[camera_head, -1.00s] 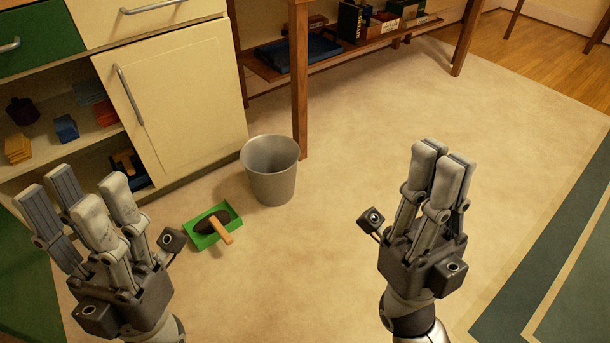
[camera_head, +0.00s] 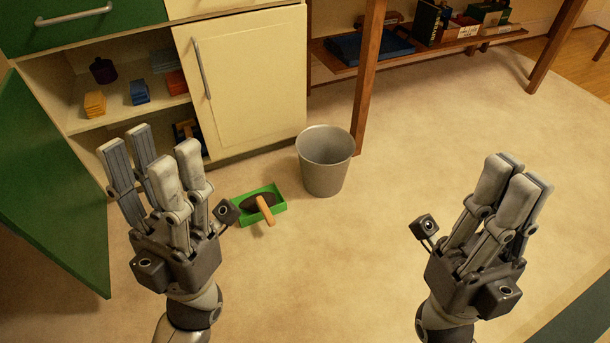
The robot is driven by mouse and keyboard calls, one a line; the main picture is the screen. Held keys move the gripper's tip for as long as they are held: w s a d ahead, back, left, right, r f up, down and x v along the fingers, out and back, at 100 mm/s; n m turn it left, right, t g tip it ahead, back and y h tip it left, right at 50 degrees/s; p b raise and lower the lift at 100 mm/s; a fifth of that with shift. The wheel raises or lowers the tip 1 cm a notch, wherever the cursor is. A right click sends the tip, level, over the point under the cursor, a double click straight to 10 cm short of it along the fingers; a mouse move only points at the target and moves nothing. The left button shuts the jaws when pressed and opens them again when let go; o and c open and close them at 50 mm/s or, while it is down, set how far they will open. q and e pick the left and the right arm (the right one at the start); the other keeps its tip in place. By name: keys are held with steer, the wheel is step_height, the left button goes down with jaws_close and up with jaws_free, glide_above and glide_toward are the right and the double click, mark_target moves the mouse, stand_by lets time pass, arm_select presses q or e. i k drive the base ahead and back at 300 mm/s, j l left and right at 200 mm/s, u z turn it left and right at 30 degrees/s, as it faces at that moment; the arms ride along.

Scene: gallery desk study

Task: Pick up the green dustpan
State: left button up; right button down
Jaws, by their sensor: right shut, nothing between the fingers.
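The green dustpan (camera_head: 278,206) lies on the beige floor in front of the cabinet. A dark brush with a wooden handle (camera_head: 265,210) lies in it, the handle sticking out over the front edge. My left gripper (camera_head: 155,165) is open and empty, in the picture to the left of the dustpan and apart from it. My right gripper (camera_head: 515,175) is shut and empty, well to the right of the dustpan.
A grey bin (camera_head: 325,165) stands on the floor just right of and behind the dustpan. A cream cabinet (camera_head: 250,90) has an open green door (camera_head: 50,190) at left. A wooden table leg (camera_head: 368,75) stands behind the bin. The floor at centre and right is clear.

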mark_target(261, 206)
steer(key=i+l+u, duration=1.05)
steer(key=i+l, duration=0.2)
steer(key=l, duration=0.2)
